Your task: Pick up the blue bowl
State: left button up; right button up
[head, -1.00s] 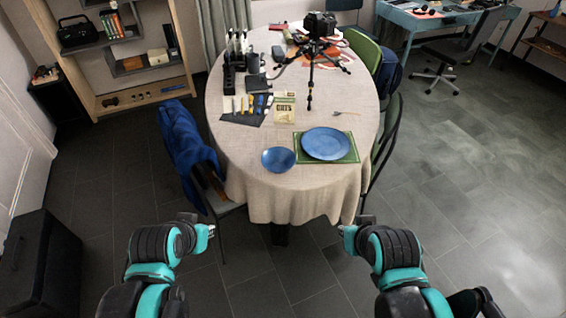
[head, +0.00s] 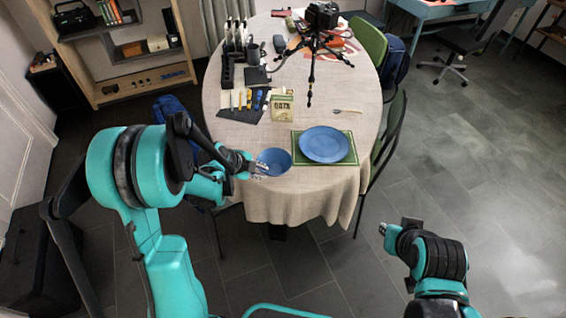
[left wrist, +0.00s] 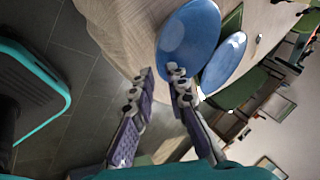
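The blue bowl (head: 275,160) sits on the near left part of the cloth-covered table (head: 240,140), left of the blue plate (head: 325,145). My left gripper (head: 258,169) is at the bowl's near left rim, its tips overlapping the rim in the head view. In the left wrist view the gripper (left wrist: 160,84) is open, with a gap between its fingers. The bowl (left wrist: 188,38) lies just beyond the fingertips, and one tip overlaps its edge; I cannot tell if they touch. My right gripper (head: 386,232) hangs off the table's near right side; its fingers are too small to read.
The plate rests on a green placemat (head: 352,158). Chairs flank the table.

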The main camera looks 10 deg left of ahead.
aim_at(274, 166)
pick_arm(q)
jog(key=b+x, duration=0.1)
jog(key=x, duration=0.2)
jog(key=shift+s+a, duration=0.1)
jog(key=b+x, duration=0.1)
jog(key=x, duration=0.2)
jog(key=b+x, duration=0.1)
jog(key=x, duration=0.1)
jog(key=shift+a+f+b, duration=0.1)
jog(key=shift+a+b, duration=0.2)
grip_shut()
jog(key=shift+r, duration=0.2)
